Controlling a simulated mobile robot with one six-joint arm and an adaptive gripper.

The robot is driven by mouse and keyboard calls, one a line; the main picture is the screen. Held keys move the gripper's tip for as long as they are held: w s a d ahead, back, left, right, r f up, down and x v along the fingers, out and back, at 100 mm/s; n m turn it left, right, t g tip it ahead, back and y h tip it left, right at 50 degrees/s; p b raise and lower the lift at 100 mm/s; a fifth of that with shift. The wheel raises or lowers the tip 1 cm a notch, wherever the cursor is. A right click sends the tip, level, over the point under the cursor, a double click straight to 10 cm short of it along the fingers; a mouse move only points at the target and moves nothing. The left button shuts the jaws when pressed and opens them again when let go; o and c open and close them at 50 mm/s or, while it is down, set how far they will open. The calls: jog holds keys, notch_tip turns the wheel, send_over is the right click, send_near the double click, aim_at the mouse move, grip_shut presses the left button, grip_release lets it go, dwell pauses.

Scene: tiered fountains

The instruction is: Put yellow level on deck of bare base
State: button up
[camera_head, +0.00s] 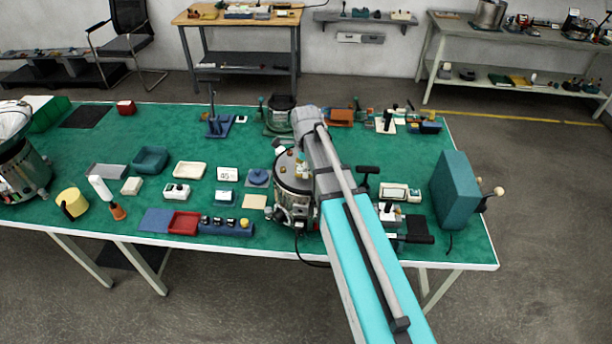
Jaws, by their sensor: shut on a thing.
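My arm reaches from the bottom right over the green table to its back middle. Its far end hides what lies behind it, and my gripper cannot be made out. I cannot make out the yellow level for certain; a yellow mug-like thing (73,203) with a dark handle lies at the table's left. The bare base is not certain either. A blue stand (219,125) with an upright dark post is at the back, left of my arm. A dark round vessel (282,104) on a green foot stands between that stand and my arm.
A metal pot-like machine (293,197) stands close left of my arm. A teal box (456,190) stands at the table's right. Small trays, including a red tray (185,223), and blocks crowd the front left. Bare green table (160,125) shows at the back left.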

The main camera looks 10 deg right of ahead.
jog(key=shift+f+b, duration=0.75)
jog(key=shift+f, duration=0.3)
jog(key=shift+f, duration=0.1)
jog(key=o, duration=1.3)
notch_tip(320, 180, up, 12)
jog(key=p, duration=1.2)
jog(key=shift+s, duration=0.15)
